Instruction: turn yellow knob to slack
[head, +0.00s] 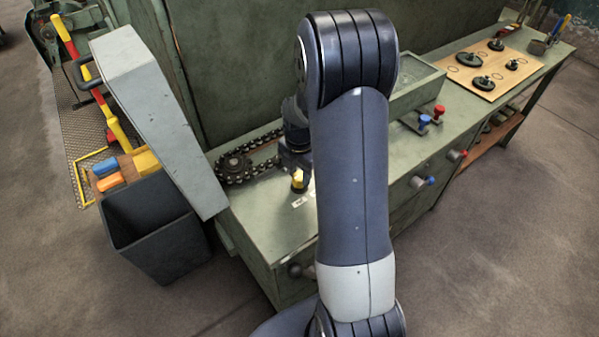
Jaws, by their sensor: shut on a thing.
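The yellow knob (298,181) sits on the green bench top, left of my arm. My gripper (297,172) points down over it and is shut on it. The fingers hide the knob's upper part. Small white labels (300,201) lie on the bench just in front of the knob; I cannot read them, nor tell which way the knob is turned. A dark chain and sprocket (236,166) lie to the left of the knob. My forearm hides the bench to the right of it.
A tall grey housing (150,110) and a dark bin (158,240) stand at the left. Red and blue knobs (424,121) and a green tray (420,84) are right of my arm. A wooden board with black wheels (483,72) lies farther right. The floor in front is clear.

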